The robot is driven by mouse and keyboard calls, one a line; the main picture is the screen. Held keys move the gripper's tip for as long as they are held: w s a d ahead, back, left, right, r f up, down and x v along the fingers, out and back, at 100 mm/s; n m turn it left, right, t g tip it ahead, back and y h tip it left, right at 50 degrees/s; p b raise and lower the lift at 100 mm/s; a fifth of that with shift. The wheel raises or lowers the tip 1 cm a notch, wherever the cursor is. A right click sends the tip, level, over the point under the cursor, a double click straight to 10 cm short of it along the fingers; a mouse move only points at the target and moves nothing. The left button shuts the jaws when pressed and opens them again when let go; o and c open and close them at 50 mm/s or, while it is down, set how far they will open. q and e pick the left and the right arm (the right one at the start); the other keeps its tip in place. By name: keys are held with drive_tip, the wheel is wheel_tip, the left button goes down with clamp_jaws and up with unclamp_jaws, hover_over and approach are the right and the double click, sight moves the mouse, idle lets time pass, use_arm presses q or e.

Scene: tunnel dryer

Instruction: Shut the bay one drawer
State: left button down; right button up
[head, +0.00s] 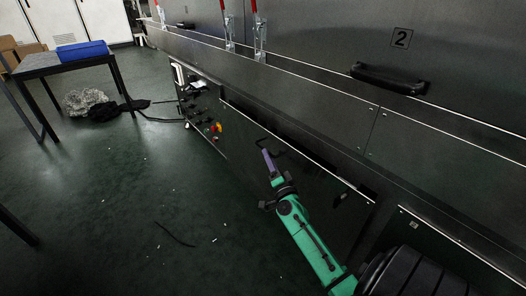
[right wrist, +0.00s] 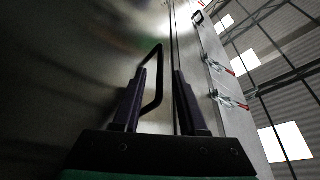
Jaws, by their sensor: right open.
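The dryer's lower front has a dark drawer panel (head: 315,195) with a bright top edge. I take it for the bay one drawer, but see no number on it. A black loop handle (head: 271,143) is on this panel and also shows in the right wrist view (right wrist: 159,83). My right gripper (head: 267,154), purple-fingered on a green arm, is at this handle. In the right wrist view its fingers (right wrist: 160,75) are apart, with the handle by the left finger; contact is unclear. How far the drawer stands out cannot be told. My left gripper is out of view.
An upper door marked 2 (head: 401,38) has a black handle (head: 390,78). A control panel (head: 200,108) with a red and yellow knob is left of the drawer. A table (head: 40,62) with a blue bin (head: 82,50) stands at left. The green floor (head: 130,200) between is mostly clear.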

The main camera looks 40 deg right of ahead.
drive_tip(key=x, duration=0.4)
drive_tip(key=shift+w, duration=0.15)
clamp_jaws()
idle(1.2)
